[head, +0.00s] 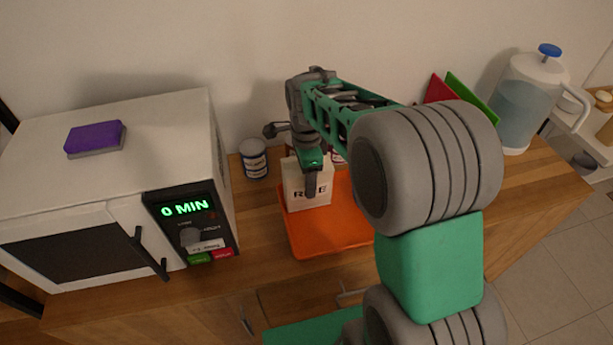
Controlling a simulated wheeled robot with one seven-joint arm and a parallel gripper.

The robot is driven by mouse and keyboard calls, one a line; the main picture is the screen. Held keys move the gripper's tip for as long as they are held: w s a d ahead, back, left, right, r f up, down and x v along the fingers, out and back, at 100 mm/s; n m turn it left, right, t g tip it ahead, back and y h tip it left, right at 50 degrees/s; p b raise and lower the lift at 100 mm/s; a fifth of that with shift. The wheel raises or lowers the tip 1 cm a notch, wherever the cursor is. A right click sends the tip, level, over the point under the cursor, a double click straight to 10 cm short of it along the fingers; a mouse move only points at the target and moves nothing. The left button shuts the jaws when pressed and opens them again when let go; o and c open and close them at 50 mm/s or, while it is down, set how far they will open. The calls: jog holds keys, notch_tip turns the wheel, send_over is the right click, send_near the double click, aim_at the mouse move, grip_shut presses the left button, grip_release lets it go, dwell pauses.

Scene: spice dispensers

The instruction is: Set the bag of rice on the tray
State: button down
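The bag of rice (294,198) is a white, box-like pack with dark "RICE" lettering. It stands upright over the left back part of the orange tray (308,244), which lies on the wooden counter. I cannot tell whether its bottom touches the tray. My gripper (311,185) reaches down from above at the bag, with one dark finger in front of the bag's face. The other finger is hidden, so whether the gripper is closed on the bag does not show. My arm covers the tray's right part.
A microwave (110,190) reading "0 MIN" stands at the left, with a purple sponge (95,138) on top. A can (254,160) stands behind the tray's left side. A water pitcher (527,100) and red and green boards (472,98) stand at the back right.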

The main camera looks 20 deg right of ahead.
jog(key=shift+c, duration=1.6)
grip_release()
jog(key=shift+f, duration=0.15)
notch_tip(320, 180, up, 12)
jog(key=shift+f, duration=0.1)
jog(key=shift+s+r, duration=0.2)
jog(key=shift+r, duration=0.05)
jog(key=s+f+n+t, duration=0.1)
jog(key=s+f+n, duration=0.2)
jog(key=s+n, duration=0.4)
jog(key=s+f+n+t, duration=0.2)
jog(key=s+n, duration=0.5)
jog(key=n, duration=0.4)
jog(key=shift+s+d+f, duration=0.2)
jog(key=shift+d+f, duration=0.15)
jog(key=shift+f, duration=0.4)
